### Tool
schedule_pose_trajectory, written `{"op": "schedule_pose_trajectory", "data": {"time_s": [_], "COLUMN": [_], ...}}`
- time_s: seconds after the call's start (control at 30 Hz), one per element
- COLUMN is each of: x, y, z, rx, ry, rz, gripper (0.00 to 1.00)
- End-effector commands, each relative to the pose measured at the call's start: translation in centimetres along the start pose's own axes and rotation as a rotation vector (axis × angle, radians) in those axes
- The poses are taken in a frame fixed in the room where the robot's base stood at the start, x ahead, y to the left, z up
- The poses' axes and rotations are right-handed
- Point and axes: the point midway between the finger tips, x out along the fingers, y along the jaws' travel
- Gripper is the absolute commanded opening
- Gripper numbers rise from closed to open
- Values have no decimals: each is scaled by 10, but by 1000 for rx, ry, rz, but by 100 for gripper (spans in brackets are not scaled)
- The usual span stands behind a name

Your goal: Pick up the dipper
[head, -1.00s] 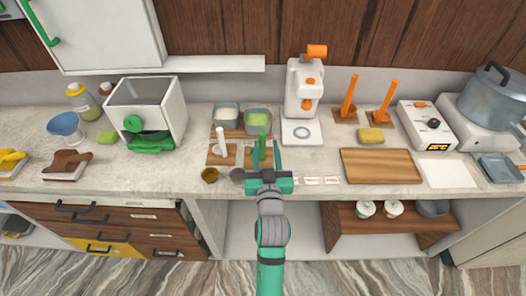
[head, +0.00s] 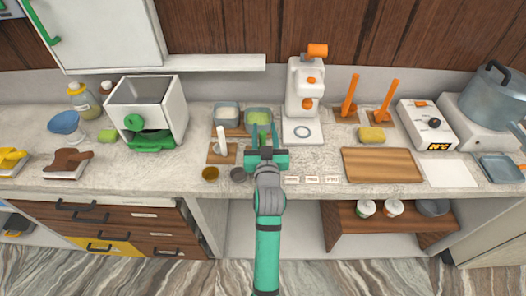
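My gripper (head: 265,128) reaches over the counter with its two green fingers apart, pointing toward the back. A green-handled upright tool, seen earlier on a small wooden rest, is now mostly hidden by my gripper; a bit of green shows between the fingers. I cannot tell whether the fingers touch it. A white-handled tool (head: 221,144) stands upright on its own wooden rest (head: 216,159), left of my gripper. The frames do not make clear which of the two is the dipper.
Behind my gripper are a tub with green contents (head: 258,116) and a tub with pale contents (head: 227,115). A white machine (head: 304,90) stands close on the right. Small bowls (head: 210,174) sit at the front edge. A bare wooden board (head: 382,165) lies farther right.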

Motion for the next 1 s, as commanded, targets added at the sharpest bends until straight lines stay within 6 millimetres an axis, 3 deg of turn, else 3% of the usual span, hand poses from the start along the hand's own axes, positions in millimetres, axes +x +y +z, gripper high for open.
{"op": "schedule_pose_trajectory", "data": {"time_s": [0.03, 0.13, 0.17, 0.63, 1.0], "x": [0, 0, 0, 0, -3], "y": [-3, -6, -6, 4, 3], "z": [0, 0, 0, -6, -39], "rx": [0, 0, 0, 0, 0], "ry": [0, 0, 0, 1, 2], "rz": [-4, -8, -8, 6, 3], "gripper": [25, 1, 0, 0, 0]}}
